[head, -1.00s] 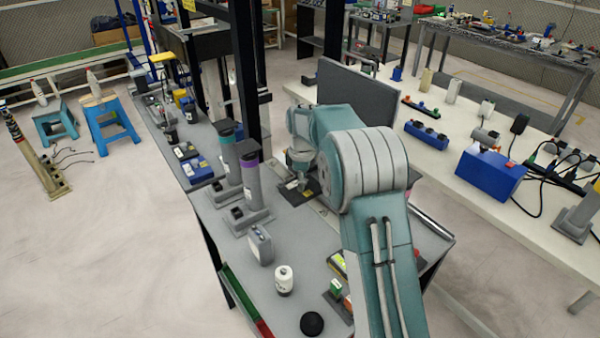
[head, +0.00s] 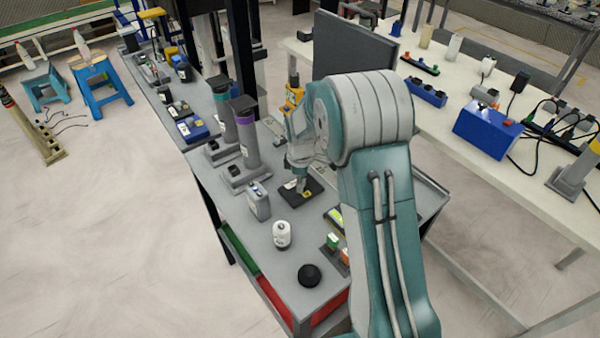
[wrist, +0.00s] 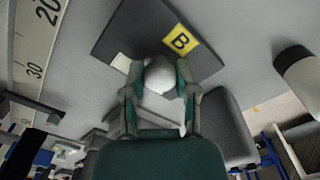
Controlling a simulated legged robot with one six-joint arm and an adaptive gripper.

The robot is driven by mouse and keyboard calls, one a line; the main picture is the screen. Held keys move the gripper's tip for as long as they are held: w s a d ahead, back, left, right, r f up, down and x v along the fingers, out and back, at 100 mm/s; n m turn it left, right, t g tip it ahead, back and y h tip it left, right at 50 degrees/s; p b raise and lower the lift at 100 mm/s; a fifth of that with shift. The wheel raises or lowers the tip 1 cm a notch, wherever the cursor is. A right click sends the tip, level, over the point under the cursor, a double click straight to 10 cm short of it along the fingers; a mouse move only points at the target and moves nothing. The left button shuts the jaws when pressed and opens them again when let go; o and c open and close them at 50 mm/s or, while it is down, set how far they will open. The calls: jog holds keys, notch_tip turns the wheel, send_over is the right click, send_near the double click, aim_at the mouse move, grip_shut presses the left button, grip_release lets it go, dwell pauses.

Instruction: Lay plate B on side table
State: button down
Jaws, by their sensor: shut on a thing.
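Plate B (head: 307,186) is a dark square plate with a yellow "B" label and a pale round knob. It also shows in the wrist view (wrist: 135,32), in front of my fingers. My gripper (head: 300,182) is shut on the knob (wrist: 160,75), a finger on each side. The plate is over the grey bench (head: 265,275); I cannot tell whether it touches the top. A long white-topped table (head: 470,145) stands at the right, but no label shows which surface is the side table.
A white bottle (head: 282,235), a black dome (head: 309,275) and a grey box (head: 258,200) stand near the plate. Two tall grey cylinders (head: 243,140) stand behind left. A dark panel (head: 350,50) rises behind. Blue boxes and cables occupy part of the white table.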

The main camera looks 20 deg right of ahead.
jog(key=shift+f, duration=0.6)
jog(key=shift+c, duration=1.9)
grip_release()
jog(key=shift+f, duration=0.15)
jog(key=s+r+m+t, duration=0.1)
jog(key=s+r+m, duration=0.15)
jog(key=r, duration=0.75)
jog(key=s+r+m, duration=0.1)
jog(key=s+r, duration=0.3)
jog(key=r, duration=0.6)
jog(key=s+r+m+t, duration=0.2)
jog(key=s+m, duration=0.3)
jog(key=s, duration=0.6)
jog(key=s+r+m+t, duration=0.2)
jog(key=s+r+m, duration=0.2)
jog(key=s, duration=0.7)
jog(key=shift+s+a+r+m+t, duration=0.15)
jog(key=shift+s+m+t, duration=0.2)
jog(key=shift+m, duration=0.2)
